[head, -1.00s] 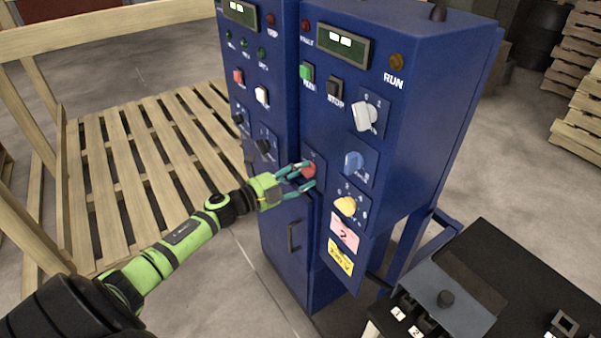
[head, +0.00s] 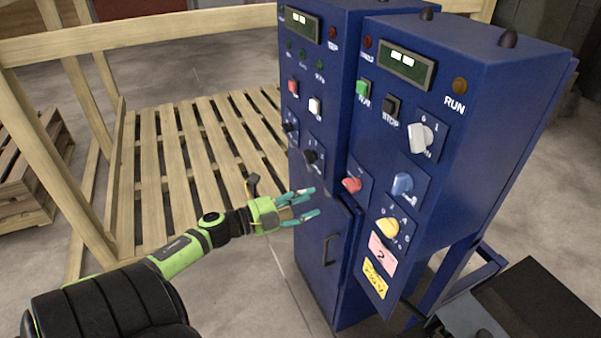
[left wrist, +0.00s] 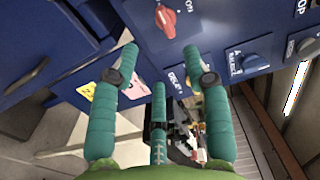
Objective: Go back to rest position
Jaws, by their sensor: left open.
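My left gripper (head: 312,204) is open and empty in the head view, just left of the blue control cabinet (head: 480,120). Its teal fingers point toward the cabinet and stand apart from the red knob (head: 352,185). In the left wrist view the spread fingers (left wrist: 165,65) show with nothing between them, and the red knob (left wrist: 166,20) lies beyond them at the top. My right gripper is in neither view.
The cabinet also carries a blue knob (head: 402,184), a yellow knob (head: 388,228) and a white knob (head: 421,138). A cabinet handle (head: 330,250) is below my gripper. A wooden pallet structure (head: 190,150) stands behind my left arm. A dark machine (head: 540,305) is at lower right.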

